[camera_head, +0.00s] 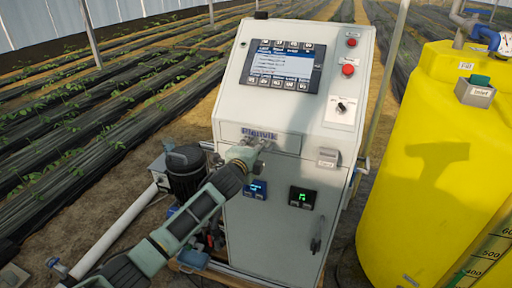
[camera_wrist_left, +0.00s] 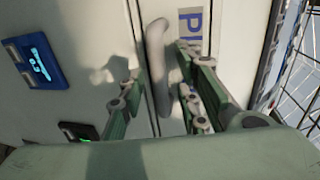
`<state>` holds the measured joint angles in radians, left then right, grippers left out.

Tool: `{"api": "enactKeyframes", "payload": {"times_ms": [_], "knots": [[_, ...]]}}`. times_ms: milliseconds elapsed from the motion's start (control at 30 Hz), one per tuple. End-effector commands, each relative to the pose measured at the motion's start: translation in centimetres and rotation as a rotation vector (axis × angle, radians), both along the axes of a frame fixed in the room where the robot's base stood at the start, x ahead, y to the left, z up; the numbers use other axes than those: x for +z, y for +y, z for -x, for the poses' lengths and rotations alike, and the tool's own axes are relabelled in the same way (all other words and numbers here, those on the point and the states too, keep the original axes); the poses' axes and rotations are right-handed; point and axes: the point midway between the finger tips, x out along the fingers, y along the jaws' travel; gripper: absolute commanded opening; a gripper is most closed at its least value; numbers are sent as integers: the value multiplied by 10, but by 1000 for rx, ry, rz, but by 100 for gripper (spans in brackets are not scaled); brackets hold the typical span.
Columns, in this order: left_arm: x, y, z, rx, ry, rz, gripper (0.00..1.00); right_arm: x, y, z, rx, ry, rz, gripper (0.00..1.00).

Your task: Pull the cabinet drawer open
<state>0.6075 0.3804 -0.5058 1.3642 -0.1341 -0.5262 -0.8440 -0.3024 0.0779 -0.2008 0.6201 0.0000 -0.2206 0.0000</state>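The grey control cabinet (camera_head: 268,225) stands in the middle of the head view. Its drawer front (camera_head: 287,143), with a blue "Plenvik" label, lies across the upper body below the sloped screen panel and looks closed. My left gripper (camera_head: 256,146) is at this front and hides most of the handle in the head view. In the left wrist view the pale bar handle (camera_wrist_left: 157,62) runs between the two green fingers of my left gripper (camera_wrist_left: 160,102). The fingers are apart, with gaps showing beside the bar. My right gripper is not in view.
A yellow tank (camera_head: 425,165) stands close on the right. A dark pump motor (camera_head: 185,172) and white pipe (camera_head: 118,232) are at the left of the cabinet. The lower cabinet face carries small displays (camera_head: 302,197) and a dark door handle (camera_head: 317,234).

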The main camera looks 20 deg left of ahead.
Motion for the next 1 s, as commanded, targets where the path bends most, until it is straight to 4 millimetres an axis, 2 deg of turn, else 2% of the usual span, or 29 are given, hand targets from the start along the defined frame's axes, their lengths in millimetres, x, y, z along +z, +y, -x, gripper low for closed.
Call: {"api": "enactKeyframes", "payload": {"times_ms": [367,733,1000], "knots": [[-2,-1,-5,-1,0,0,31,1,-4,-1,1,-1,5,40],[-2,0,-5,0,0,0,0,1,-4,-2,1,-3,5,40],[-2,0,-5,0,1,0,0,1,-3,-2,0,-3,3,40]]}}
